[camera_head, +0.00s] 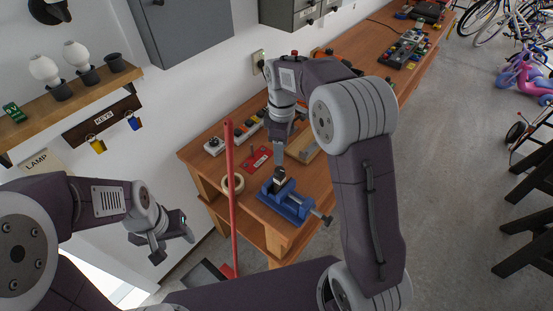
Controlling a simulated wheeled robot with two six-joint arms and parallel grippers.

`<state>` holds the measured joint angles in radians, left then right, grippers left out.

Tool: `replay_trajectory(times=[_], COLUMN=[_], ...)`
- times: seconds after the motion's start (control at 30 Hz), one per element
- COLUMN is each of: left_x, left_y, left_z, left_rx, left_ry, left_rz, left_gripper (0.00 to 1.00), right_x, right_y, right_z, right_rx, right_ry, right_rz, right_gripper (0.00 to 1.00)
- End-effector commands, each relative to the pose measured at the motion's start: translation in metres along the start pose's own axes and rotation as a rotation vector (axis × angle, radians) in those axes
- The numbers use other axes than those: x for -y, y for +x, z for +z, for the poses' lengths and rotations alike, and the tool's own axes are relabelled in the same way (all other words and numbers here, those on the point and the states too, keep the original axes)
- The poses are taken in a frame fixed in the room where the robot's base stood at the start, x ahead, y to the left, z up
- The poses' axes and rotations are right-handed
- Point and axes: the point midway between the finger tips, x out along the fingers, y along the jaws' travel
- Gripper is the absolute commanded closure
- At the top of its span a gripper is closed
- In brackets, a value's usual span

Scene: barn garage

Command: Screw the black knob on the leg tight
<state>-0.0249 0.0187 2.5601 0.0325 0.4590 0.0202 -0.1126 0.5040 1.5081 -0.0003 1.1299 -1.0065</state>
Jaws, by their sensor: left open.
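A blue vise (287,201) stands near the front of the wooden workbench. A small black piece (280,178), which looks like the knob, is at the top of the vise; whether it is on a leg is too small to tell. My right gripper (280,165) points down over the vise, its tip at or just above the black piece. I cannot tell whether it touches or grips it. My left gripper (173,246) is open and empty, to the left of the bench and away from the vise.
A red upright pole (230,190) stands in front of the bench, between my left gripper and the vise. A tape roll (232,184) and a red item (257,158) lie near the vise. Grey cabinets (185,35) hang above.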

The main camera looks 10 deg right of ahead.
Motion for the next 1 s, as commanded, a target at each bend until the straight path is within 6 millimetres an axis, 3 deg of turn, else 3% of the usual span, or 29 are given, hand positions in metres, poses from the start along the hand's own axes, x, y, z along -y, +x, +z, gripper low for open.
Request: replay_trajectory(times=[0.17, 0.53, 0.9, 1.0], left_x=[0.000, 0.000, 0.000, 0.000], left_y=[-0.002, -0.020, -0.020, -0.020], left_z=[0.000, -0.002, -0.002, -0.002], left_rx=[0.000, 0.000, 0.000, 0.000], left_ry=[0.000, 0.000, 0.000, 0.000], left_rz=[0.000, 0.000, 0.000, 0.000], left_gripper=[0.43, 0.43, 0.43, 0.43], right_x=[0.001, 0.001, 0.000, 0.000], right_y=[0.011, 0.080, 0.092, 0.092], right_z=[0.000, 0.001, 0.000, 0.000], right_rx=[0.002, 0.002, -0.001, -0.001], right_ry=[0.000, 0.000, 0.000, 0.000], right_rz=[-0.003, -0.004, 0.001, 0.001], right_gripper=[0.46, 0.46, 0.46, 0.74])
